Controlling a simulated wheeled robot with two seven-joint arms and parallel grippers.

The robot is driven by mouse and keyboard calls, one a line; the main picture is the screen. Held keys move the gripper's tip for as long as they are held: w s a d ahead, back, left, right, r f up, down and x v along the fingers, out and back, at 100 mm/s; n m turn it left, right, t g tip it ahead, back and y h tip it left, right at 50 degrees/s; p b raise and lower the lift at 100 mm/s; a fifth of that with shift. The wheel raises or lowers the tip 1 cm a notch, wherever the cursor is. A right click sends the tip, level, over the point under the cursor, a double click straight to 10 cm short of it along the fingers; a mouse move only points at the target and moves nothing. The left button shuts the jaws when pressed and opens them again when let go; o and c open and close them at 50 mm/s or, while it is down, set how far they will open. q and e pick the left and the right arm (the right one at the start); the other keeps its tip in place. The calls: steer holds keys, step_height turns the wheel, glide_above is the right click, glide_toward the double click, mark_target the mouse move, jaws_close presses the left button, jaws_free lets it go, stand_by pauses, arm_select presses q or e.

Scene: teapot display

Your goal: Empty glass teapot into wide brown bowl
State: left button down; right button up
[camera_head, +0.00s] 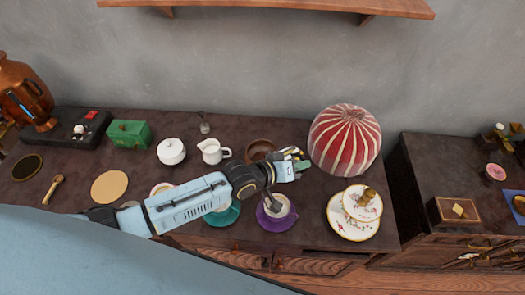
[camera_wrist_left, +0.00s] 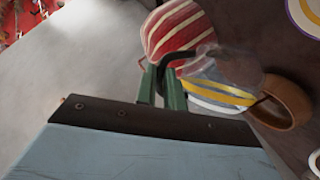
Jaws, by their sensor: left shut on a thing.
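The glass teapot (camera_wrist_left: 215,92) is clear with a yellow band and a dark handle. In the head view it is small and partly hidden by my left gripper (camera_head: 297,168). My left gripper's green fingers (camera_wrist_left: 163,82) are shut on the teapot's handle in the wrist view. The wide brown bowl (camera_head: 258,149) stands on the dark table, just left of the teapot and behind my left wrist. In the wrist view the bowl (camera_wrist_left: 292,97) is right beside the teapot, its near side overlapped by it. I cannot tell the teapot's exact tilt. My right gripper is not in view.
A large red-and-white striped dome (camera_head: 345,140) stands close to the right of my left gripper. A white jug (camera_head: 212,151) and a lidded white pot (camera_head: 171,151) are left of the bowl. A purple saucer (camera_head: 277,222) and floral plates (camera_head: 350,231) are in front.

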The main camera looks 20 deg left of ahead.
arm_select(q)
steer(key=shift+w+a+r, duration=0.15)
steer(key=shift+r, duration=0.1)
steer(key=shift+w+a+r, duration=0.1)
steer(key=shift+a+r, duration=0.05)
steer(key=shift+r, duration=0.05)
steer(key=shift+w+a+r+n+h+b, duration=0.15)
steer(key=shift+a+r+n+h+b, duration=0.1)
steer(key=shift+r+n+h+b, duration=0.1)
steer(key=shift+w+a+r+n+h+b, duration=0.25)
steer(key=shift+w+a+r+n+b, duration=0.1)
steer(key=shift+a+r+b, duration=0.25)
stand_by(0.4)
